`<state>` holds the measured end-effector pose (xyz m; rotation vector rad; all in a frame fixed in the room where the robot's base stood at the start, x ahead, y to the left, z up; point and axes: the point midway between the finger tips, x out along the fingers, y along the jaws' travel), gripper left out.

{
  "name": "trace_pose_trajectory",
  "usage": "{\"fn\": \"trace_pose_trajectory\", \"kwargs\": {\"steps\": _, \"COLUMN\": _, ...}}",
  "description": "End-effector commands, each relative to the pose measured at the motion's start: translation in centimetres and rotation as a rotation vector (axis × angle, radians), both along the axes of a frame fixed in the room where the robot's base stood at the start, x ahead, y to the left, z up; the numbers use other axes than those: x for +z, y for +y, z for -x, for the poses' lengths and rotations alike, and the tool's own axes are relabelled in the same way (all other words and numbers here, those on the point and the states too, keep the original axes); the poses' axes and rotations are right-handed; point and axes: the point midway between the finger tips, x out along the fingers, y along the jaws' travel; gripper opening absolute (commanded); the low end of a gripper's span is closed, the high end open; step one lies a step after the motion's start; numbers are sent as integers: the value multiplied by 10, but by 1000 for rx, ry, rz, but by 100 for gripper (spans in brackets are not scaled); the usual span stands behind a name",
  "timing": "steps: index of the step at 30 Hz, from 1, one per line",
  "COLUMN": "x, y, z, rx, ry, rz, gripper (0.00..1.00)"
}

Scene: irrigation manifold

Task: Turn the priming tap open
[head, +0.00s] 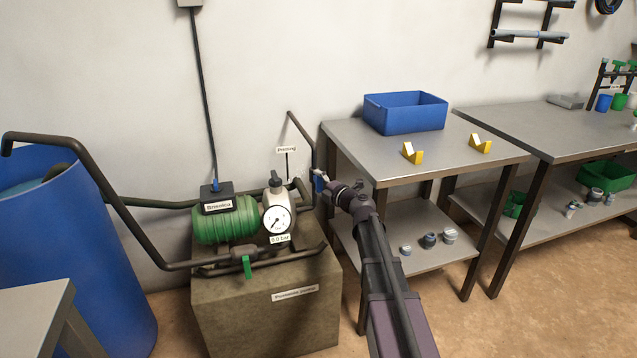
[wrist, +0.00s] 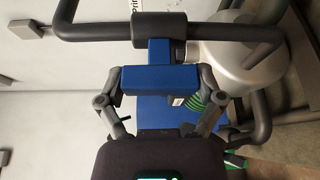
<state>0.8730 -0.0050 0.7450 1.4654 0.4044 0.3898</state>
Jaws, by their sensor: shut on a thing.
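The priming tap shows in the wrist view as a blue handle (wrist: 157,80) on a dark collar (wrist: 159,28) of a dark pipe. In the head view only a small blue part of the tap (head: 319,184) shows, beside the pump. My gripper (head: 324,178) hides the rest there. In the wrist view my gripper (wrist: 160,83) has one finger on each side of the handle and is shut on it. The handle's wide blue bar runs across the picture, roughly level with the pipe. A white "Priming" label (head: 286,149) stands just left of the tap.
A green pump (head: 226,220) and a gauge (head: 277,220) marked 0.0 bar sit on a concrete block (head: 265,310). Dark pipes run around them. A blue barrel (head: 110,270) stands left. A grey table (head: 365,155) with a blue bin (head: 405,112) stands close on the right.

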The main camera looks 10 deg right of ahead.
Motion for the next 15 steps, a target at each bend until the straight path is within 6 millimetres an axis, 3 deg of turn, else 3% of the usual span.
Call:
{"fn": "trace_pose_trajectory", "kwargs": {"steps": 8, "x": 0, "y": 0, "z": 0, "rx": -1, "ry": -1, "rz": 6, "gripper": 38}}
{"fn": "trace_pose_trajectory", "kwargs": {"steps": 9, "x": 0, "y": 0, "z": 0, "rx": -1, "ry": -2, "rz": 6, "gripper": 98}}
{"fn": "trace_pose_trajectory", "kwargs": {"steps": 15, "x": 0, "y": 0, "z": 0, "rx": 0, "ry": -1, "rz": 4, "gripper": 100}}
